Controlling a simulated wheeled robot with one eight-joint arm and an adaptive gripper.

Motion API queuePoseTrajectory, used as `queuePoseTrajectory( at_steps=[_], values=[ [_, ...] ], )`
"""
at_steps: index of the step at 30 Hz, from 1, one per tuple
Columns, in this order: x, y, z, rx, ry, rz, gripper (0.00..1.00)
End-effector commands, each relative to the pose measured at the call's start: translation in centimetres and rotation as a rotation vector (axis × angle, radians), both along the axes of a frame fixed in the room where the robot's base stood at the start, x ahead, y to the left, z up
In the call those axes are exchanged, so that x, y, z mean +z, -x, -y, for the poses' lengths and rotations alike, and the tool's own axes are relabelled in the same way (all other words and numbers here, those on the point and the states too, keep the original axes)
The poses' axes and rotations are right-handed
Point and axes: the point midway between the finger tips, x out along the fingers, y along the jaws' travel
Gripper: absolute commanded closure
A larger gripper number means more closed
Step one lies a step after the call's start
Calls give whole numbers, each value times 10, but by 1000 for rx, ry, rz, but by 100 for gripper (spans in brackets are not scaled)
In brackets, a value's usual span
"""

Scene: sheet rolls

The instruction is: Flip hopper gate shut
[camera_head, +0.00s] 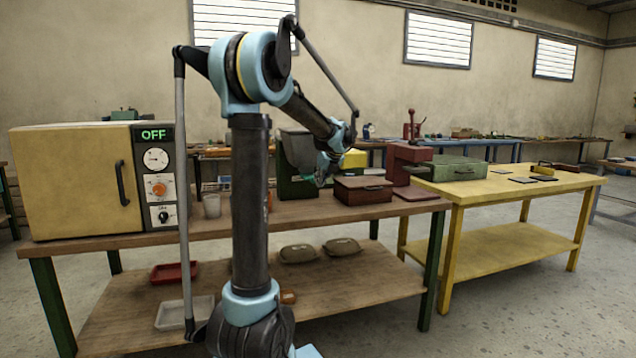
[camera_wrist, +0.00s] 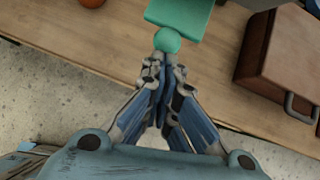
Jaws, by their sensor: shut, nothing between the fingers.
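The hopper (camera_head: 297,148) is a grey-green funnel on a dark green stand, on the wooden bench behind my arm. In the wrist view a teal flat plate with a round knob (camera_wrist: 167,40), seemingly the hopper gate, shows at top centre. My gripper (camera_wrist: 164,66) is shut and empty, its fingertips right at the knob; I cannot tell if they touch it. In the head view my gripper (camera_head: 323,176) is small, just right of the hopper. My arm partly covers the hopper and stand, and the gate's angle cannot be told.
A brown-red box (camera_head: 363,191) with a handle stands right of my gripper, also in the wrist view (camera_wrist: 275,75). A yellow oven (camera_head: 75,180) showing OFF and a grey cup (camera_head: 211,206) stand to the left. A yellow table (camera_head: 500,187) adjoins on the right.

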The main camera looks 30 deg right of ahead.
Motion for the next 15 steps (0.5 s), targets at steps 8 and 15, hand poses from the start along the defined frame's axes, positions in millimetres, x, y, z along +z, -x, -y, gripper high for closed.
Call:
queuePoseTrajectory(
  at_steps=[8, 15],
  values=[
    [0, -7, 2, 1, 0, 0, 100],
    [0, -38, 9, 2, -1, -1, 100]
  ],
)
